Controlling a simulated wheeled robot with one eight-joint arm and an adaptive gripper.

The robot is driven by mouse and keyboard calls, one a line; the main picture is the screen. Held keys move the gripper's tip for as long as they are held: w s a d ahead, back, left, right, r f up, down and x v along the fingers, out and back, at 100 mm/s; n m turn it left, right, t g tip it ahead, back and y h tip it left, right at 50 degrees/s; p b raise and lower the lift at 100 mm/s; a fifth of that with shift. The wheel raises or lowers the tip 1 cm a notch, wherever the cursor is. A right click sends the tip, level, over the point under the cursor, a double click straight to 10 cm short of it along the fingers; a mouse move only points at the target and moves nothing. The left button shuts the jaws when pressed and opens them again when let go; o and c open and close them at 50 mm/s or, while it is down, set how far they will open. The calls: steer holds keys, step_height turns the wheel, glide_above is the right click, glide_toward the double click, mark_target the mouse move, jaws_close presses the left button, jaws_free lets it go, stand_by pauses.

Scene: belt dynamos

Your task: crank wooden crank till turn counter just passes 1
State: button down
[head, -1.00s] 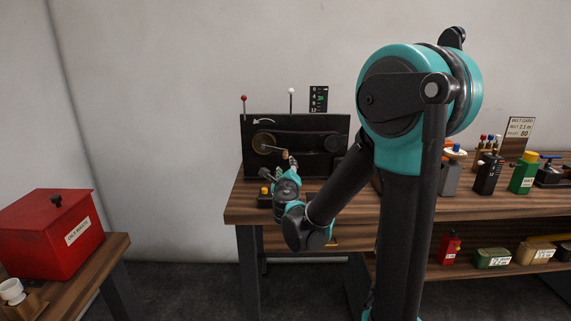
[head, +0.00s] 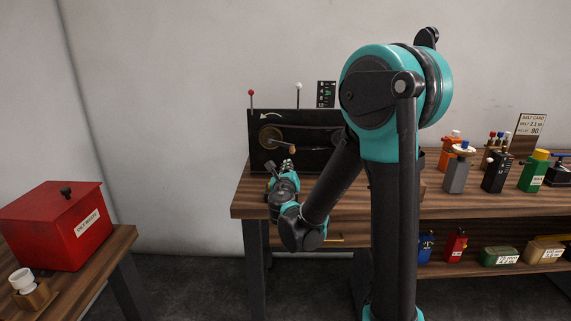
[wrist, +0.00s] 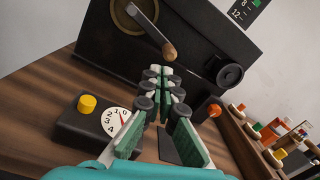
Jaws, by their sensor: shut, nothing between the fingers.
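The wooden crank handle (head: 292,150) sits on a metal arm running right and down from the brass hub (head: 270,138) on the black machine's front. In the wrist view the handle (wrist: 169,51) is just beyond my fingertips. My gripper (head: 288,163) is just below it in the head view; in the wrist view its fingers (wrist: 165,74) look shut and empty, apart from the handle by a small gap. The turn counter (wrist: 117,122) is a white numbered dial with a red needle on a black box with a yellow button (wrist: 87,103). Its exact reading is too small to tell.
The black machine (head: 325,160) stands on the wooden bench (head: 350,222), with a red-topped and a white-topped lever behind. A curved arrow (head: 271,115) is above the hub. A black knob (wrist: 230,75) is on the right. Several bottles stand farther right. A red box (head: 50,228) stands left.

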mark_target(277, 142)
steer(key=a+f+m, duration=0.1)
steer(key=m, duration=0.3)
steer(key=a+f+m+h, duration=0.1)
steer(key=a+f+m, duration=0.1)
steer(key=m, duration=0.2)
steer(key=w+a+f+m+h, duration=0.1)
steer(key=m, duration=0.4)
steer(key=shift+w+a+f+t, duration=0.1)
steer(key=shift+a+f+t, duration=0.15)
steer(key=shift+a+t, duration=0.15)
steer(key=shift+a+f+m+h, duration=0.25)
steer(key=shift+f+m+h, duration=0.1)
steer(key=shift+m, duration=0.75)
steer(key=w+d+r, duration=0.4)
steer(key=w+d, duration=0.1)
steer(key=w, duration=0.4)
steer(key=shift+w+r, duration=0.15)
steer(key=shift+r, duration=0.05)
steer(key=shift+d+r+n+t, duration=0.25)
steer(key=shift+r+n+t, duration=0.1)
steer(key=shift+n, duration=0.35)
